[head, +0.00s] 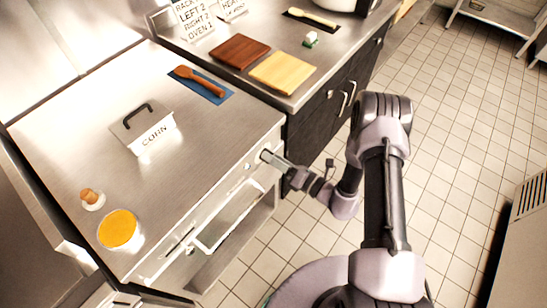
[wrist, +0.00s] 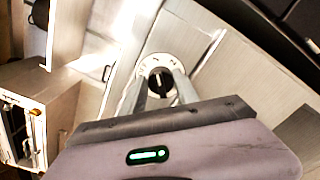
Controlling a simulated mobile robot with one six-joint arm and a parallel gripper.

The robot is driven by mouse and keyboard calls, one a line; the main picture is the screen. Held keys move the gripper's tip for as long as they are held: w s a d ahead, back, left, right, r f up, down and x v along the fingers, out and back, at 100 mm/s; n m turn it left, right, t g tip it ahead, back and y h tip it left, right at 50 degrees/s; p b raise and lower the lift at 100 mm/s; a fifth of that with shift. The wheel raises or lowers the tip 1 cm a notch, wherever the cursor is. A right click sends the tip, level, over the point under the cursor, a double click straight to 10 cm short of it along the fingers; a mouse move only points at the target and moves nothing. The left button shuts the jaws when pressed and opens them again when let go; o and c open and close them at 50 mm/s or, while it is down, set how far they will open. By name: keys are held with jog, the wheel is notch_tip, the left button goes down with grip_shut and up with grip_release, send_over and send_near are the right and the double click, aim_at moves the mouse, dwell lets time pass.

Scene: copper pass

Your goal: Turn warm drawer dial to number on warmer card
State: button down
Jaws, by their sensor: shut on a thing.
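My gripper (head: 266,157) is at the front panel of the steel warming unit (head: 175,200), at its right end. In the wrist view my gripper (wrist: 160,88) has its two fingers on either side of a round black dial (wrist: 158,82) and is shut on it. The dial has a pale ring with marks around it and a light pointer line on its face. The marks are too small to read. In the head view the dial is hidden by the fingers.
Boards (head: 283,72) lie on the farther counter. The tiled floor at right is clear.

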jog(key=c, duration=0.9)
grip_release()
jog(key=shift+c, duration=0.2)
jog(key=p+v, duration=0.3)
jog(key=v, duration=1.4)
jog(key=shift+s, duration=0.25)
jog(key=shift+d, duration=0.15)
